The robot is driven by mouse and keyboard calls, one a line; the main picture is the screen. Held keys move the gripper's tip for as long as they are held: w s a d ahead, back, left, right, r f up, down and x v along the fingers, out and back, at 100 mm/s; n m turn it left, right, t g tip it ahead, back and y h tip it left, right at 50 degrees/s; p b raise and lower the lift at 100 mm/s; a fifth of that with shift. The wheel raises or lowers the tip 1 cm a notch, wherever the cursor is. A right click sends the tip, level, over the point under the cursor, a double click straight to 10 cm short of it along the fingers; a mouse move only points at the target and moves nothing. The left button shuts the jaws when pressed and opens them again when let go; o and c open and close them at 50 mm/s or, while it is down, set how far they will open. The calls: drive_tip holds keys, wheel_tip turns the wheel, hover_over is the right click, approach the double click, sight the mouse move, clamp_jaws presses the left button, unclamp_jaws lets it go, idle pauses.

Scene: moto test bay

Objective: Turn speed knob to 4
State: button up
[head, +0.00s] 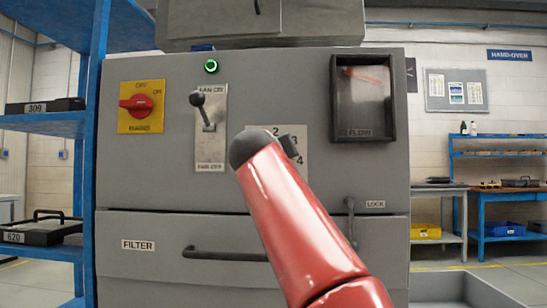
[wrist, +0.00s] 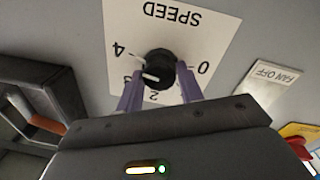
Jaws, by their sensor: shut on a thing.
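The black speed knob (wrist: 159,66) sits on a white SPEED plate (wrist: 190,45), which appears upside down in the wrist view. The knob's white pointer mark points down-left, roughly at the 3. The 4 is farther up on the left, and the 0 is on the right. My gripper (wrist: 158,84) has its two purple fingers on either side of the knob and is shut on it. In the head view my red arm covers the knob and much of the plate (head: 301,160); the 2, 3 and 4 show.
The grey cabinet carries a red switch (head: 138,105) on a yellow plate, a fan lever (head: 203,108), a FLOW window (head: 362,98) and a lock handle (head: 350,220). A filter drawer handle (head: 225,254) projects below. Blue shelves (head: 60,123) stand at left.

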drive_tip(key=o, duration=1)
drive_tip(key=s+b, duration=0.3)
drive_tip(key=s, duration=0.4)
drive_tip(key=shift+s+a+f, duration=0.15)
drive_tip(key=shift+s+a, duration=0.2)
drive_tip(key=shift+a, duration=0.05)
